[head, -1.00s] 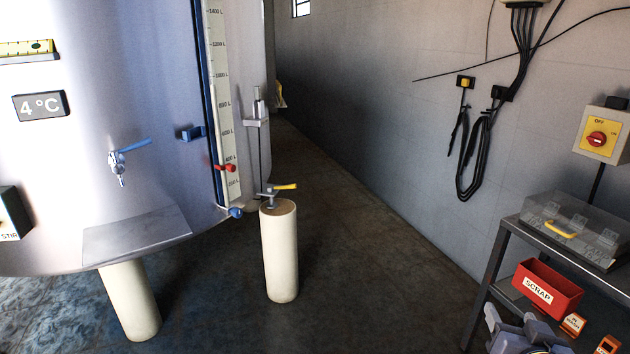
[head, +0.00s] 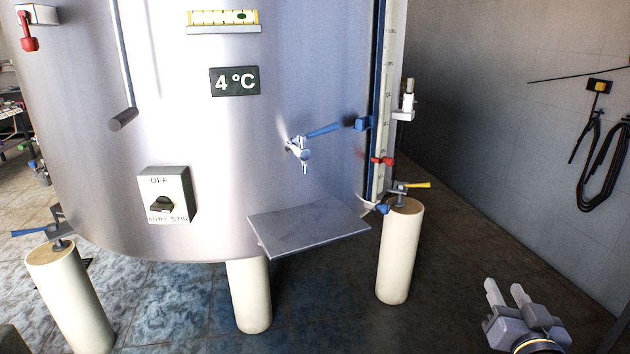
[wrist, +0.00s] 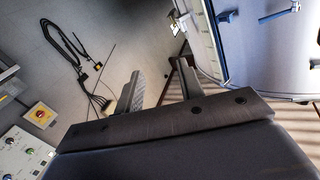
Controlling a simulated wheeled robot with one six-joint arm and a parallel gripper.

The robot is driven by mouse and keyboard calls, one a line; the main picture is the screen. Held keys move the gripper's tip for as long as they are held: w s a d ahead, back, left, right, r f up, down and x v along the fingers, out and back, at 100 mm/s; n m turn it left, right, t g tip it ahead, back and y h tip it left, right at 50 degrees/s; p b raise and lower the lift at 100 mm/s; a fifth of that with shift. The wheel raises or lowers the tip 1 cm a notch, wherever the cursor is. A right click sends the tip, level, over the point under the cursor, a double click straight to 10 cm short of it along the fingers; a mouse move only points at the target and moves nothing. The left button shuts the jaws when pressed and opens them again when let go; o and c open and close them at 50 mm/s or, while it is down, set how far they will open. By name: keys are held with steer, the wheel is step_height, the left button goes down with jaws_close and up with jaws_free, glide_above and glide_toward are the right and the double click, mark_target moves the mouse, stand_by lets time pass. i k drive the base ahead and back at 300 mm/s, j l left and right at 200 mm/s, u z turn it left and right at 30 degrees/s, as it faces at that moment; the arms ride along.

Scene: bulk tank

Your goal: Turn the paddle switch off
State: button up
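A switch box (head: 165,196) is mounted low on the front of the steel tank in the head view. Its pale face reads "OFF" at the top and has a partly legible label ending in "STIR" at the bottom. A dark paddle (head: 162,205) sits in the lower middle of the face; its exact setting is hard to tell. My gripper (head: 508,294) is at the lower right of the head view, far from the box. Its fingers are apart and empty; they also show apart in the wrist view (wrist: 160,88). The switch box is not seen in the wrist view.
The steel tank (head: 300,60) stands on pale legs. A tap (head: 301,147) with a blue lever and a tilted metal shelf (head: 310,227) jut out between the switch box and my gripper. A "4 °C" display (head: 234,81) is above. Floor in front is clear.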

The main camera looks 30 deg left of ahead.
mark_target(163, 203)
steer(key=k+j+u, duration=0.1)
steer(key=j, duration=0.65)
steer(key=k+j+u, duration=0.1)
steer(key=j, duration=0.65)
steer(key=k+j+u, duration=0.1)
steer(key=j, duration=0.7)
steer(key=k+j, duration=0.15)
steer(key=j, duration=0.65)
steer(key=k+u, duration=0.05)
